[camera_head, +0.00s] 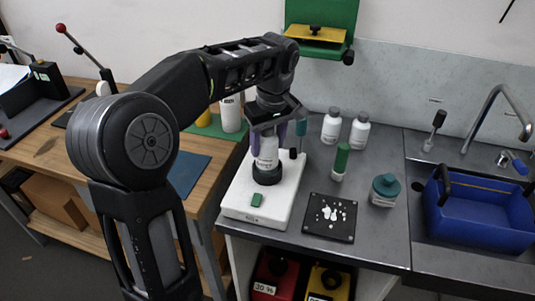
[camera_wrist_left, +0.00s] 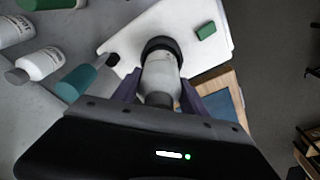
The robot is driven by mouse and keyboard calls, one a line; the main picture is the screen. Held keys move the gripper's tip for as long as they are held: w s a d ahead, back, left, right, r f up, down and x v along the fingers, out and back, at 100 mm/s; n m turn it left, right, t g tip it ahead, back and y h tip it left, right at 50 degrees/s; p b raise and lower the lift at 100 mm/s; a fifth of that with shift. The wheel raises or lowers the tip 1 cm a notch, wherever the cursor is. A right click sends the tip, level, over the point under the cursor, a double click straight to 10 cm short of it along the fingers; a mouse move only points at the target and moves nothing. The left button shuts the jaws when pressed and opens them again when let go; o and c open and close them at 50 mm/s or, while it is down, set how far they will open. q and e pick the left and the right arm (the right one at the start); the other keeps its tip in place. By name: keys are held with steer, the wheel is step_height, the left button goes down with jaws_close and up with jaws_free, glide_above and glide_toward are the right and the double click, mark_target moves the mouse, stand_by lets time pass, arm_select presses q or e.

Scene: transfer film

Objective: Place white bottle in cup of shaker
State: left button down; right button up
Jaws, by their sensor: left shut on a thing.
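The shaker (camera_head: 241,201) is a white base with a green button on its front and a black cup (camera_head: 268,174) on top. A white bottle (camera_head: 266,153) stands upright at the cup, its lower end at or inside the black rim. My left gripper (camera_head: 267,134) is shut on the bottle's upper part, above the cup. In the left wrist view the bottle (camera_wrist_left: 160,78) lies between the fingers, and its far end meets the black cup (camera_wrist_left: 160,46). I cannot tell how deep it sits. My right gripper is not in view.
Two white bottles (camera_head: 331,126) stand behind on the grey counter. A green-capped tube (camera_head: 341,161), a teal-capped jar (camera_head: 384,190) and a black plate (camera_head: 330,217) with white pieces are to the right. A blue bin (camera_head: 480,212) sits by the sink.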

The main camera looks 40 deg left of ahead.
mark_target(267, 154)
arm_select(q)
step_height(267, 154, down, 3)
steer(key=shift+f, duration=0.35)
steer(key=shift+f, duration=0.25)
steer(key=c, duration=0.6)
jaws_free()
steer(key=shift+r, duration=0.1)
steer(key=shift+r, duration=0.1)
